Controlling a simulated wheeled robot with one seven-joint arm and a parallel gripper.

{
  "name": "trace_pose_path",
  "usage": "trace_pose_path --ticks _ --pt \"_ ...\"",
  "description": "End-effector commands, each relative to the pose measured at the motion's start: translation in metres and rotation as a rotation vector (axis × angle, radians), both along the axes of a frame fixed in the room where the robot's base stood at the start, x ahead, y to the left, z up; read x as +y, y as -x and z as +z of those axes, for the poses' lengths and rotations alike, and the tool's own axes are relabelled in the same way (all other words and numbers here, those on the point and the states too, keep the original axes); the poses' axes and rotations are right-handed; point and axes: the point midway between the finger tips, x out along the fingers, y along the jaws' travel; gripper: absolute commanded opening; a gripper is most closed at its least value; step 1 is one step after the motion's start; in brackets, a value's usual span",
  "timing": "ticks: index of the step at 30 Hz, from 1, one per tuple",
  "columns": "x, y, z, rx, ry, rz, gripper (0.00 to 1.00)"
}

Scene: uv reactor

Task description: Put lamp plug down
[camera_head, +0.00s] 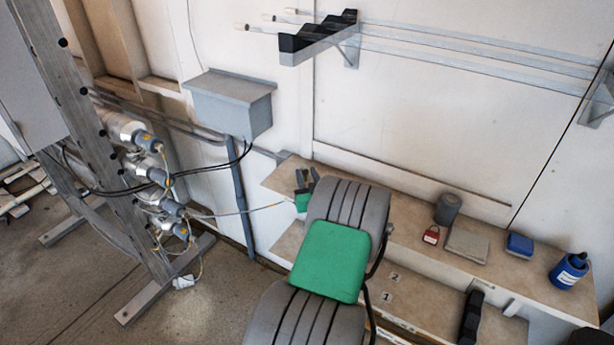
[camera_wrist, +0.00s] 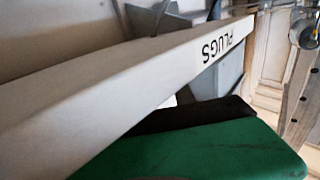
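My gripper (camera_head: 307,181), with green and dark parts, is at the left end of the wooden bench shelf (camera_head: 400,222), partly behind my arm. A thin cable (camera_head: 245,210) runs from the lamp ends (camera_head: 165,180) to the gripper. No lamp plug is clearly visible at the gripper; any plug there is hidden. In the wrist view, a green and black gripper part (camera_wrist: 200,145) lies close beside a pale shelf edge (camera_wrist: 130,85) marked PLUGS. I cannot tell the finger gap. A white plug-like piece (camera_head: 183,282) lies on the floor below the lamps.
On the bench stand a grey cylinder (camera_head: 447,208), a red padlock (camera_head: 431,235), a grey block (camera_head: 467,245), a blue box (camera_head: 519,245) and a blue bottle (camera_head: 568,271). A lower shelf (camera_head: 405,300) carries numbers 1 and 2. A grey box (camera_head: 230,100) hangs on the wall.

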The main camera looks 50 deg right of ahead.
Motion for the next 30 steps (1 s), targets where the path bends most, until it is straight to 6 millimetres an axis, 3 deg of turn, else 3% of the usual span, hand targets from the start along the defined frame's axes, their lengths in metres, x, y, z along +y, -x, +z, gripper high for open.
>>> trace_pose_path --ticks 3,11,16,18,24,30 --pt "0.0 0.0 0.0 0.0 0.0 0.0 0.41" --pt "0.0 0.0 0.001 0.0 0.0 0.0 0.42" --pt "0.0 0.0 0.019 -0.001 -0.001 0.0 0.42" --pt "0.009 0.014 0.01 -0.001 -0.002 -0.004 0.42" --pt "0.045 0.058 0.01 -0.001 -0.001 -0.007 0.42" --pt "0.07 0.087 0.011 0.0 0.0 -0.004 0.42"
